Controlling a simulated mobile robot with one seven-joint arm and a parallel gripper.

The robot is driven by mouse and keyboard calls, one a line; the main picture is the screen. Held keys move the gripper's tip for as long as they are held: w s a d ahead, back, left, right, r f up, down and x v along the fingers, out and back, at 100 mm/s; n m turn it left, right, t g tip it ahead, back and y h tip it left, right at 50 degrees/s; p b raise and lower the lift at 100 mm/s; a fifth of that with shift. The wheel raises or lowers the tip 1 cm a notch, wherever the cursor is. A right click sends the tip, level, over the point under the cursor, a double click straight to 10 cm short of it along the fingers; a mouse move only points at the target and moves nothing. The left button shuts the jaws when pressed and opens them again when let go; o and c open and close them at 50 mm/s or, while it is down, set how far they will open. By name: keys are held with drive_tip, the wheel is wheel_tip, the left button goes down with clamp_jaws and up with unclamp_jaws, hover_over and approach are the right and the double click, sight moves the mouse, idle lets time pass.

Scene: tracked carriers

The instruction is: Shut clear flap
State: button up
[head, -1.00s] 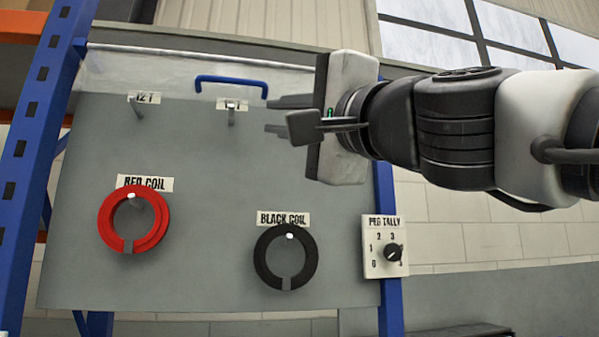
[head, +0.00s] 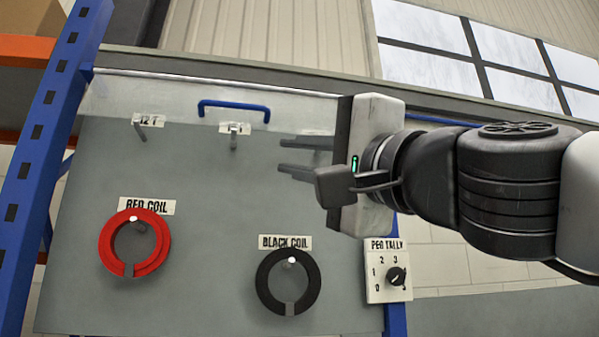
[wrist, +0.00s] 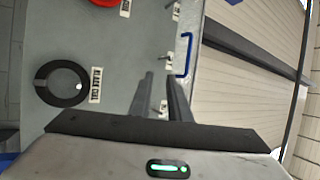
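The clear flap (head: 170,91) is a see-through panel along the top of the grey board, with a blue handle (head: 233,108) on it. The handle also shows in the wrist view (wrist: 186,53). How far the flap stands from the board is hard to tell. My gripper (head: 282,154) is to the right of the handle and a little below it. Its two dark fingers point left and are apart, with nothing between them. In the wrist view my gripper (wrist: 160,80) also shows a gap between the fingers, with the handle beyond them to the upper right.
The grey board (head: 210,190) carries a red coil (head: 134,243) and a black coil (head: 288,282) on pegs. Two labelled pegs (head: 234,138) above them are bare. A peg tally dial (head: 388,272) is at the lower right. A blue upright (head: 45,150) stands at the left.

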drive_tip(key=shift+s, duration=0.1)
drive_tip(key=v, duration=1.7)
drive_tip(key=shift+p, duration=0.45)
drive_tip(key=shift+s, duration=0.1)
